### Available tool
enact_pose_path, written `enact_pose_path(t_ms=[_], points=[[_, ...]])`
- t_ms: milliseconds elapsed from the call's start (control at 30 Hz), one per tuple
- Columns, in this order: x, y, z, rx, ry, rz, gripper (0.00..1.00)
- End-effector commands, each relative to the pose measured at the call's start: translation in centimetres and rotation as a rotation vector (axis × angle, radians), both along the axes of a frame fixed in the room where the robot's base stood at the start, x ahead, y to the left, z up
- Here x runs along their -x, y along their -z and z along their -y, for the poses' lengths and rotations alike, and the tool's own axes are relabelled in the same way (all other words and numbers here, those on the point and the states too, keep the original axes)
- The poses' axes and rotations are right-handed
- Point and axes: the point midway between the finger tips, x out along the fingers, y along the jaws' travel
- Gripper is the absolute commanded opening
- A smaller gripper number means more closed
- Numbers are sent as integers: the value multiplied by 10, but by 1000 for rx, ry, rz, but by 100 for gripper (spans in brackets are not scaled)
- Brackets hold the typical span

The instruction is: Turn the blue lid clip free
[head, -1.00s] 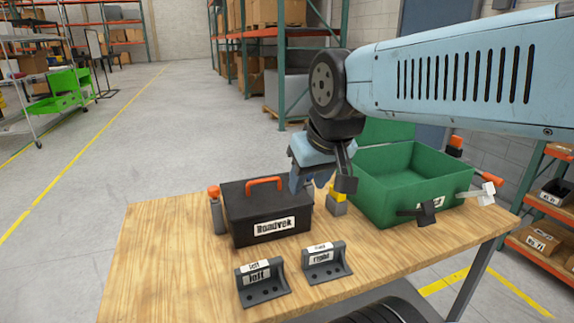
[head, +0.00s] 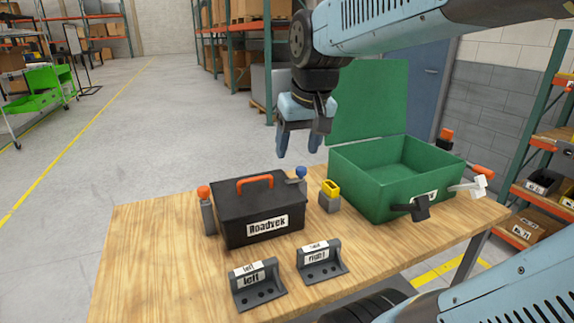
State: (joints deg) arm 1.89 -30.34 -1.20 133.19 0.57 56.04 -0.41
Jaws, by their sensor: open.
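The blue lid clip (head: 301,172) is a round blue knob on a grey piece at the right end of a black toolbox (head: 232,214). The toolbox is shut, with an orange handle (head: 254,181) on its lid. An orange-topped clip (head: 204,193) stands upright at its left end. My gripper (head: 298,152) is open and empty, pointing down. In the picture it sits just above the blue knob, apart from it.
A yellow-topped grey block (head: 331,194) stands right of the blue clip. The open green box (head: 376,187) is further right, its lid raised. Two grey brackets labelled left (head: 256,285) and right (head: 320,260) stand in front. The wooden table's (head: 140,265) left side is clear.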

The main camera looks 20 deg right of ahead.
Motion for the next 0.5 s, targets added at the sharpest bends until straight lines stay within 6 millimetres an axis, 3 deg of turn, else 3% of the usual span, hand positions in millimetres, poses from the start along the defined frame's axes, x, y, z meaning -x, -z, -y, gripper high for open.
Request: enact_pose_path(t_ms=[267,500], points=[[-75,-7,32,-15,50,-125,63],[-138,3,65,-24,91,-228,63]])
